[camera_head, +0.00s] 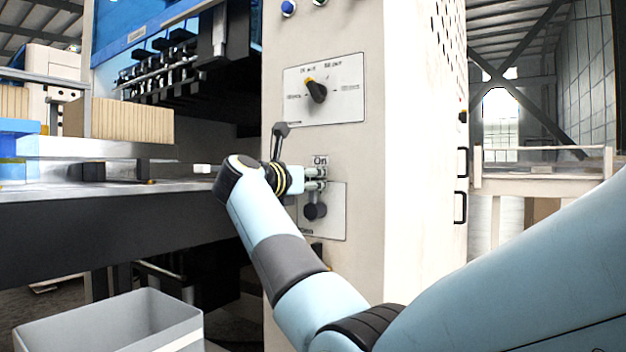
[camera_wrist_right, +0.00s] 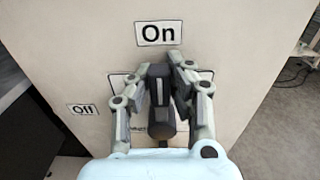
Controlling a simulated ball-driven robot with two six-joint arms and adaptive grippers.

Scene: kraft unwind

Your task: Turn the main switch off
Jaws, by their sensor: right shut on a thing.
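The main switch (camera_wrist_right: 161,118) is a dark handle on a pale plate, below the "On" label (camera_wrist_right: 158,33) in the right wrist view. Its handle points up toward "On". The "Off" label (camera_wrist_right: 83,110) is to the left and lower. In the head view, the dark round part of the switch (camera_head: 315,211) shows on the cabinet's lower plate, and the rest of the handle is mostly hidden by my gripper. My right gripper (camera_wrist_right: 168,76) is shut on the handle, one finger on each side. It also shows in the head view (camera_head: 320,179). My left gripper is not in view.
A second plate above carries a black rotary selector (camera_head: 316,91). The switch is on a beige cabinet (camera_head: 350,150). A long machine table (camera_head: 110,195) extends left of it, with a grey bin (camera_head: 115,320) below. Open floor lies right of the cabinet.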

